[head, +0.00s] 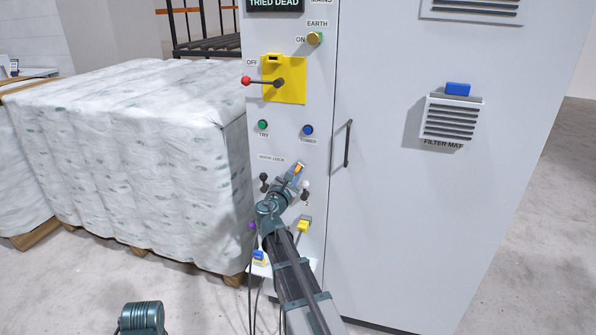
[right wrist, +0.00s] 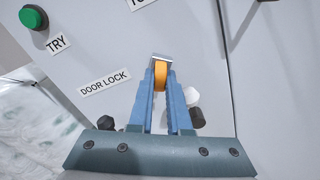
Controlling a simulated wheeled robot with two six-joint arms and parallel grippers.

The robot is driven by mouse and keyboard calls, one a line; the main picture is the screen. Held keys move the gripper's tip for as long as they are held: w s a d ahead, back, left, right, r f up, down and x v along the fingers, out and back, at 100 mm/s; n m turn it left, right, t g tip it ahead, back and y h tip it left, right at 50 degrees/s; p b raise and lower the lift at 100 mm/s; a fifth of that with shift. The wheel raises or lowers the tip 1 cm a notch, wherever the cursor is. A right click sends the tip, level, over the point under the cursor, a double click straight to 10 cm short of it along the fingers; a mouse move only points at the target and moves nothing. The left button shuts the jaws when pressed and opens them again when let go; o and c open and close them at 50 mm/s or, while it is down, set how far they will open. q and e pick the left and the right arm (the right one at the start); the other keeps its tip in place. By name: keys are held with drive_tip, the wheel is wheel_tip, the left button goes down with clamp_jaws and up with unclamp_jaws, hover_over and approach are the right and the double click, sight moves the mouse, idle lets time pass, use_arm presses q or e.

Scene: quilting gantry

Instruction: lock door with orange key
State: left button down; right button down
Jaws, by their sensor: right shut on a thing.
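The orange key (head: 298,169) is at the control panel of the grey cabinet, just right of the DOOR LOCK label (head: 271,157). My right gripper (head: 294,175) is shut on it. In the right wrist view the orange key (right wrist: 160,76) sits between the blue fingertips, with a silver piece at its far end. Whether the key is in the lock is hidden. The cabinet door (head: 385,220) with its dark handle (head: 348,143) looks closed. My left gripper is not in view.
Black (head: 263,178) and white (head: 305,186) knobs flank my right gripper. A yellow switch plate (head: 290,80) with a red-tipped lever is above. A yellow plug (head: 303,226) is below. A wrapped pallet load (head: 150,150) stands close on the left.

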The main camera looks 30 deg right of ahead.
drive_tip(key=n, duration=0.3)
drive_tip(key=shift+n, duration=0.4)
drive_tip(key=shift+n, duration=0.9)
drive_tip(key=c, duration=1.3)
unclamp_jaws()
drive_tip(key=shift+n, duration=0.4)
drive_tip(key=o, duration=0.5)
drive_tip(key=shift+a, duration=0.1)
drive_tip(key=v, duration=1.3)
drive_tip(key=shift+s+a+f, duration=0.1)
drive_tip(key=shift+s+a, duration=0.1)
drive_tip(key=shift+s, duration=0.05)
